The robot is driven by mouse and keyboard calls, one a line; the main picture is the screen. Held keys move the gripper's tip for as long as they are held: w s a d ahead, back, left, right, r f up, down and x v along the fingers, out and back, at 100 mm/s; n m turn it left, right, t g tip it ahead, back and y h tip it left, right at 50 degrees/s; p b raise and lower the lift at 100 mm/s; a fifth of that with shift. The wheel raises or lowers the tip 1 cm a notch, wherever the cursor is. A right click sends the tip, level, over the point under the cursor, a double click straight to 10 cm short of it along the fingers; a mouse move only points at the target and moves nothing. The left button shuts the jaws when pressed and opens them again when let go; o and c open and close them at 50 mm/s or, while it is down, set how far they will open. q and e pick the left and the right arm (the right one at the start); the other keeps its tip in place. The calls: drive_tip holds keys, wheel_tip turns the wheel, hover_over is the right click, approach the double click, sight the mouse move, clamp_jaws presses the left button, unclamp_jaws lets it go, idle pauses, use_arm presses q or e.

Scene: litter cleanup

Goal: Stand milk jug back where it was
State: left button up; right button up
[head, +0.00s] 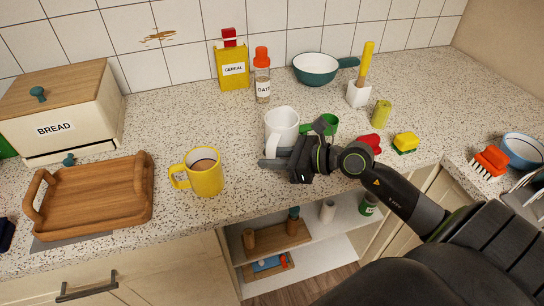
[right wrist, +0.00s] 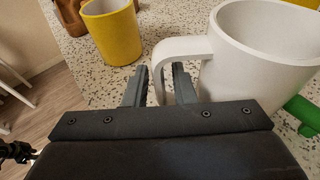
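The white milk jug (head: 281,124) stands upright on the speckled counter, near the middle of the head view. In the right wrist view the jug (right wrist: 265,55) fills the upper right, with its handle towards me. My right gripper (head: 295,146) is at the jug's near side and partly hides its lower part in the head view. In the right wrist view the fingers of this gripper (right wrist: 160,82) are apart, one on each side of the handle, with narrow gaps showing. My left gripper is not in view.
A yellow mug (head: 205,176) with a brown drink stands left of the jug. A green cup (head: 331,123) and a red item (head: 370,143) are close on its right. An oats bottle (head: 262,80) and a cereal box (head: 233,68) stand behind. Open shelves lie below the counter edge.

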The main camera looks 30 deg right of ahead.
idle(0.4)
drive_tip(key=shift+p+v, duration=0.55)
drive_tip(key=shift+v, duration=2.45)
drive_tip(key=o, duration=0.6)
drive_tip(key=s+d+r+p, duration=0.1)
drive_tip(key=p, duration=0.1)
drive_tip(key=s+d+r+p, duration=0.1)
drive_tip(key=r+p, duration=0.1)
drive_tip(key=s+d+r+p, duration=0.1)
drive_tip(key=r+p, duration=0.1)
drive_tip(key=shift+s+r+p, duration=0.25)
drive_tip(key=shift+s+p, duration=0.1)
drive_tip(key=shift+p, duration=0.05)
